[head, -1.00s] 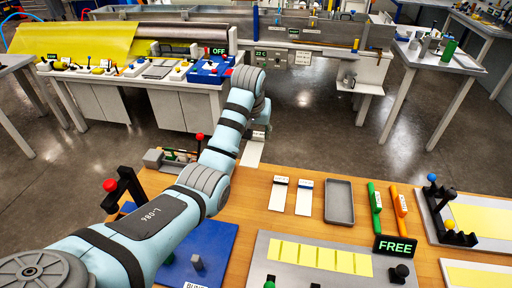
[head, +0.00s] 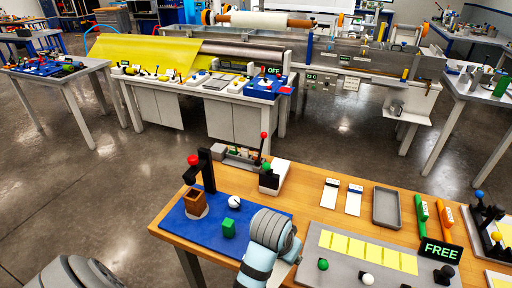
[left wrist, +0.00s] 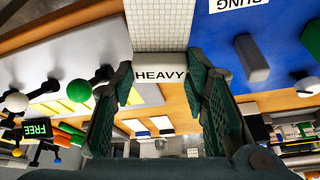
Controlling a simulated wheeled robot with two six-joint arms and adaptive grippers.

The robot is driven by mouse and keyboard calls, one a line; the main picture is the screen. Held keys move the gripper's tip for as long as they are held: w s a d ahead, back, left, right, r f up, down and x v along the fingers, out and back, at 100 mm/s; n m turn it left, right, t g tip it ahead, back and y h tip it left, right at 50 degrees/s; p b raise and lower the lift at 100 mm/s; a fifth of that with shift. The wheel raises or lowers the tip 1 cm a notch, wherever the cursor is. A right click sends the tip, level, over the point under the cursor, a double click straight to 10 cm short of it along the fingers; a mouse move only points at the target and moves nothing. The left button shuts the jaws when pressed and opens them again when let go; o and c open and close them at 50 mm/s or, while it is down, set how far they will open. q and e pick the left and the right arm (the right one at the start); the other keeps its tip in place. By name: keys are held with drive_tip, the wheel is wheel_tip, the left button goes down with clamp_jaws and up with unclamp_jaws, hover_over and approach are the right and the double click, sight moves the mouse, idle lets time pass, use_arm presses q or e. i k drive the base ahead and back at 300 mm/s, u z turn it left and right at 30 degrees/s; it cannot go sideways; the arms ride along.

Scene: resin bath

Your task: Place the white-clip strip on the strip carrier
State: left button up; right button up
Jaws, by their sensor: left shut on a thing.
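My left gripper (left wrist: 160,82) is shut on a white strip with a fine grid, the white-clip strip (left wrist: 166,30). The strip's white end piece, marked HEAVY, sits between the two green fingers, and the gridded part runs to the top edge of the left wrist view. In the head view my left wrist (head: 270,245) is over the front of the wooden table, between the blue mat and the grey plate; its fingers and the strip are hidden there. I cannot tell which thing is the strip carrier. My right gripper is not in view.
The blue mat (head: 190,232) holds a brown box, a green block and a post with a red knob. The grey plate (head: 318,268) has yellow pads and knobs. Two strips (head: 330,190), a grey tray (head: 387,207) and a FREE sign (head: 440,251) stand right. Benches and the bath line the back.

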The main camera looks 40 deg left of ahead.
sight(216, 83)
drive_tip(key=z, duration=0.05)
drive_tip(key=k, duration=1.65)
drive_tip(key=u, duration=1.95)
drive_tip(key=i, duration=8.05)
drive_tip(key=z, duration=4)
drive_tip(key=i, duration=0.3)
drive_tip(key=u, duration=0.1)
